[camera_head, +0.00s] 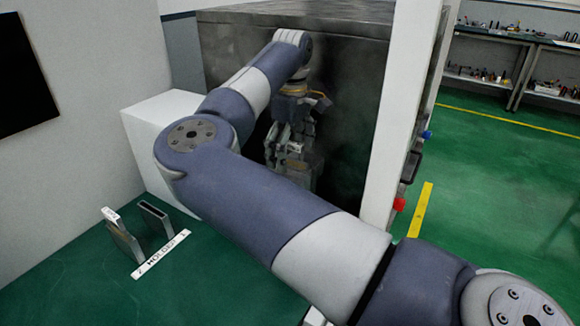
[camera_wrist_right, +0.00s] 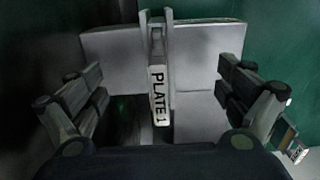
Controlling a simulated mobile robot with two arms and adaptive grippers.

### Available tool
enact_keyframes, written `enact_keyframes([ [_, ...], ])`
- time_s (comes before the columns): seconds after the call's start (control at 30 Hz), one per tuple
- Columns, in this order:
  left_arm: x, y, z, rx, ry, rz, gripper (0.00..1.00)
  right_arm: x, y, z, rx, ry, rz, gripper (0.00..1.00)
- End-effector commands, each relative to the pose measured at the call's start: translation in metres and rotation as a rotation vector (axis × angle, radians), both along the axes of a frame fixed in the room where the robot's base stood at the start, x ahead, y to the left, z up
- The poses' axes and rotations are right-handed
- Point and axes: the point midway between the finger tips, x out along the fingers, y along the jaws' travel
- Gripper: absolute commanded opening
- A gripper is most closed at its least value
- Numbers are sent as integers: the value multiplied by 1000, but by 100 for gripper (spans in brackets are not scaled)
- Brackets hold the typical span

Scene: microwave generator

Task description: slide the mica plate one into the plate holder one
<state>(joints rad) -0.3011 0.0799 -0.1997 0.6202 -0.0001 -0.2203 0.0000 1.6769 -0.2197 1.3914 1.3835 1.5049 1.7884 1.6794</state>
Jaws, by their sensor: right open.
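In the right wrist view the mica plate one (camera_wrist_right: 158,92), marked "PLATE 1", stands edge-on between two upright metal guides. My right gripper (camera_wrist_right: 165,98) is open, with one finger on each side of the plate and a gap on both sides. In the head view my right gripper (camera_head: 290,155) is in front of the dark cabinet; the plate cannot be made out there. Plate holder one (camera_head: 156,218) is the right-hand upright slot on the green table, by the "1" end of its label, and its dark opening looks empty. My left gripper is not in view.
A second slot (camera_head: 122,236) stands left of holder one, with something pale at its top. The "HOLDER" label (camera_head: 160,254) lies in front. A white block (camera_head: 160,140) stands left of the dark cabinet (camera_head: 235,55), and a white post (camera_head: 405,110) stands to its right.

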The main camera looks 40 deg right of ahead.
Motion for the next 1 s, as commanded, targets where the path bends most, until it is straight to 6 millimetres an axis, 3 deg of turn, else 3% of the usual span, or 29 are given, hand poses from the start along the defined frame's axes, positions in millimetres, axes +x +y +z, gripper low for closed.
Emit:
enact_keyframes([
  [0.43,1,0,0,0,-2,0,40,0,0,0,0,0,0,95],
  [0.87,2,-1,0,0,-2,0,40,0,0,0,0,0,0,0],
  [1.0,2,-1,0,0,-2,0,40,0,0,0,0,0,0,0],
])
